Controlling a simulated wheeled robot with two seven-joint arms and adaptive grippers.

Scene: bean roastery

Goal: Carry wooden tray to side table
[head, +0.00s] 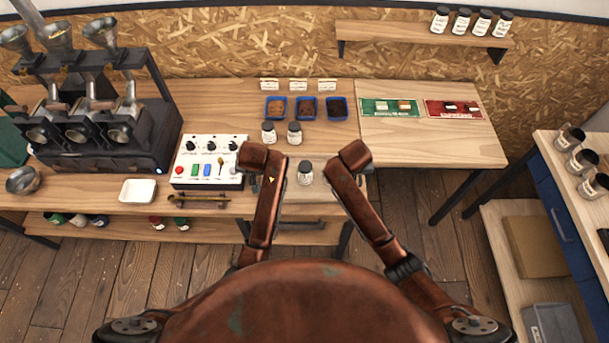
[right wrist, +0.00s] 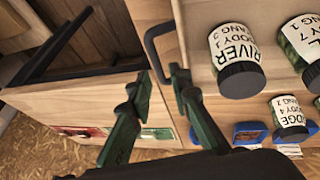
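The light wooden tray (head: 322,187) lies at the front edge of the workbench, mostly hidden behind my two arms in the head view. A dark-lidded jar (head: 305,172) stands on it. In the right wrist view the tray's edge (right wrist: 176,38) carries a dark bar handle (right wrist: 150,45). My right gripper (right wrist: 157,82) is open, with its fingertips beside the handle; contact is not clear. My left gripper is largely hidden behind my arm in the head view, so its fingers cannot be read. A lower wooden side table (head: 445,150) adjoins the bench on the right.
A green mat (head: 390,108) and a red mat (head: 453,109) lie at the back of the side table; its front is clear. Two jars (head: 294,133) and blue bins (head: 307,107) stand behind the tray. A control box (head: 210,160) stands to its left.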

